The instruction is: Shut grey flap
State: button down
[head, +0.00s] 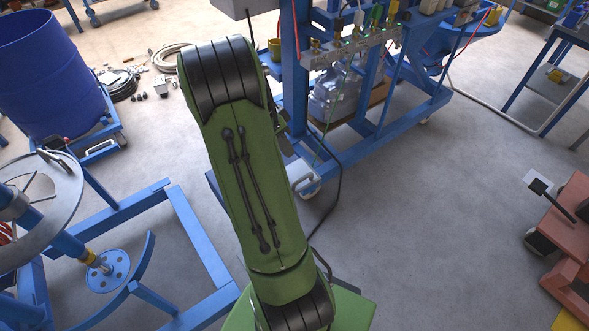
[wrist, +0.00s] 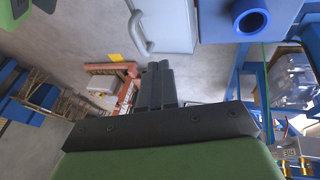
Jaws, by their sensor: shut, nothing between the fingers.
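My gripper (wrist: 158,72) is shut and empty in the wrist view, its dark fingers together. A light grey panel or box face (wrist: 172,22) lies just beyond the fingertips at the top of the wrist view, with a grey bar handle (wrist: 138,32) on its left side. It may be the grey flap; its hinge and how far it stands open cannot be told. The fingertips appear close below its lower edge, and I cannot tell whether they touch. In the head view my green arm hides the gripper, and no flap can be made out clearly.
A blue frame machine (head: 300,90) with valves and a caster stands beyond my arm. A blue round pipe end (wrist: 250,18) is right of the grey panel. A blue barrel (head: 45,75) and blue stand (head: 190,230) are left. Floor at centre right is clear.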

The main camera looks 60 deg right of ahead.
aim_at(297, 166)
jog(key=s+f, duration=0.2)
jog(key=s+f+b, duration=0.1)
jog(key=f, duration=0.1)
jog(key=shift+a, duration=0.35)
jog(key=shift+s+a+f, duration=0.25)
jog(key=shift+s, duration=0.05)
jog(key=shift+d, duration=0.1)
